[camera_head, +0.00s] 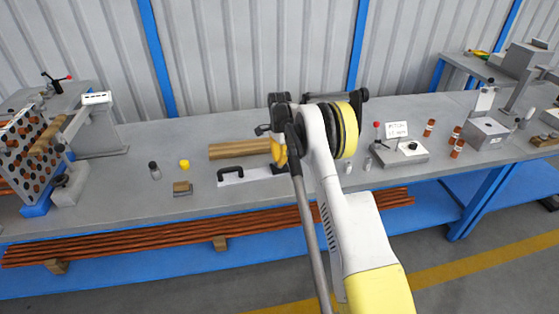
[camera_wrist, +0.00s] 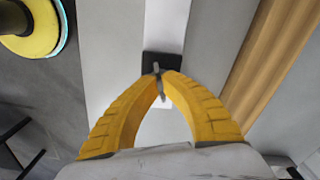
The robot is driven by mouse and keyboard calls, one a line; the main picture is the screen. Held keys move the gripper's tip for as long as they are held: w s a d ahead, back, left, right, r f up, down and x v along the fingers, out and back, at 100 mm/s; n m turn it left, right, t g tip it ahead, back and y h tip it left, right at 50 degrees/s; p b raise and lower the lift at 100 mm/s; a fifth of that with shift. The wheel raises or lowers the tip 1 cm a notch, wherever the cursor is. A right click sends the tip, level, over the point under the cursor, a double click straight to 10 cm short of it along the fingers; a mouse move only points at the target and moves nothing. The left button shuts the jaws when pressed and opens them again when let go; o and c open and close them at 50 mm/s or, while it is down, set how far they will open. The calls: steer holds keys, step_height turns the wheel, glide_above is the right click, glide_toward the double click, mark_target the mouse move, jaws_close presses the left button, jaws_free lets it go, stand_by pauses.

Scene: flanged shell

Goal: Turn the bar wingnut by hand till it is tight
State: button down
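In the wrist view, my gripper (camera_wrist: 162,78) has its two yellow fingers brought close together at the tips. A small grey metal piece, seemingly the bar wingnut (camera_wrist: 161,91), stands between the fingertips and looks pinched by them. It is over a black block (camera_wrist: 148,61) on a long white strip (camera_wrist: 166,22). The fingertips hide part of it, and its thread does not show. In the head view, my gripper (camera_head: 279,152) is over the bench at the right end of the white strip (camera_head: 255,174); my arm hides the wingnut there.
A wooden block (camera_head: 238,150) lies just behind the strip. A grey fixture (camera_head: 402,151) is to the right.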

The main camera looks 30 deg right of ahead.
steer(key=m, duration=0.7)
steer(key=shift+d, duration=0.1)
steer(key=m, duration=0.6)
steer(key=shift+m+p, duration=0.3)
steer(key=shift+m, duration=0.1)
steer(key=c, duration=1.6)
jaws_free()
step_height(320, 180, up, 12)
